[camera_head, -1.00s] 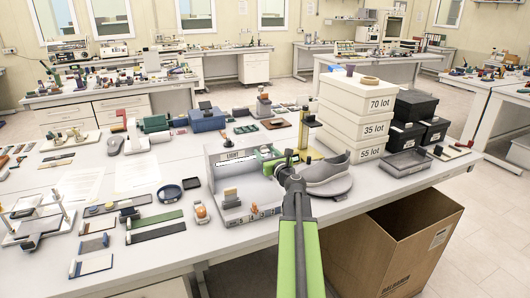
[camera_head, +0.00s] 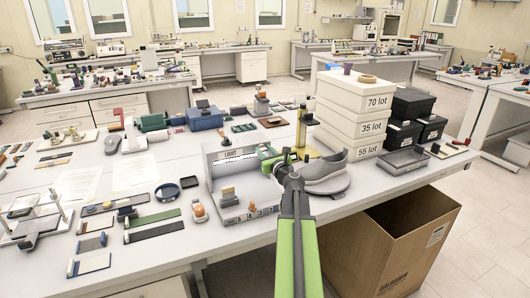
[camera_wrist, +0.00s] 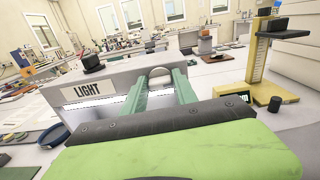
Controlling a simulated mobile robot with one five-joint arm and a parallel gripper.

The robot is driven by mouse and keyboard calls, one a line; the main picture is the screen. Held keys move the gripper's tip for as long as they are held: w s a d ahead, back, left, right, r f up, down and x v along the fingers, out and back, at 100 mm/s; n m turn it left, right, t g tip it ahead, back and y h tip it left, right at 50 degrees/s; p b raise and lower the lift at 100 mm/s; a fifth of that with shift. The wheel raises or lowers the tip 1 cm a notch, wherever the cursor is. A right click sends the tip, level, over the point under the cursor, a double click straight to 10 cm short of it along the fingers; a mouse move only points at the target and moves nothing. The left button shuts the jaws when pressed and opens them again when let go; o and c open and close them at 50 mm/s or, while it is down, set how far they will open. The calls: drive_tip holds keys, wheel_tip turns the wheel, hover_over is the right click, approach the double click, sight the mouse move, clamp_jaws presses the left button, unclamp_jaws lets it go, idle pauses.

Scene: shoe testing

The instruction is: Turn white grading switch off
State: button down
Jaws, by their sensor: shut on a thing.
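The grey light box (camera_head: 215,180) stands on the near table, with a LIGHT label (camera_head: 231,154) on its back wall. The label also shows in the wrist view (camera_wrist: 88,91), with a bright white strip (camera_wrist: 92,103) below it. My gripper (camera_head: 267,154) reaches over the box to the top of its back wall. In the wrist view its green fingers (camera_wrist: 158,80) are shut on a pale rounded piece (camera_wrist: 159,71) at the wall's top edge. This piece looks like the switch; its lower part is hidden, and its setting cannot be told.
A grey shoe (camera_head: 325,170) sits on a round plate just right of my arm. A yellow gauge stand (camera_head: 304,130) is behind it. White boxes (camera_head: 350,120) are stacked to the right. A cardboard box (camera_head: 390,245) is on the floor.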

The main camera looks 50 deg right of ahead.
drive_tip(key=n, duration=0.4)
drive_tip(key=shift+n, duration=0.3)
drive_tip(key=n, duration=0.4)
drive_tip(key=shift+a+f+n, duration=0.1)
drive_tip(key=shift+a+n, duration=0.05)
drive_tip(key=shift+n, duration=0.15)
drive_tip(key=n, duration=0.4)
drive_tip(key=shift+f+n, duration=0.1)
drive_tip(key=shift+n, duration=2)
drive_tip(key=c, duration=1)
unclamp_jaws()
drive_tip(key=shift+a, duration=0.1)
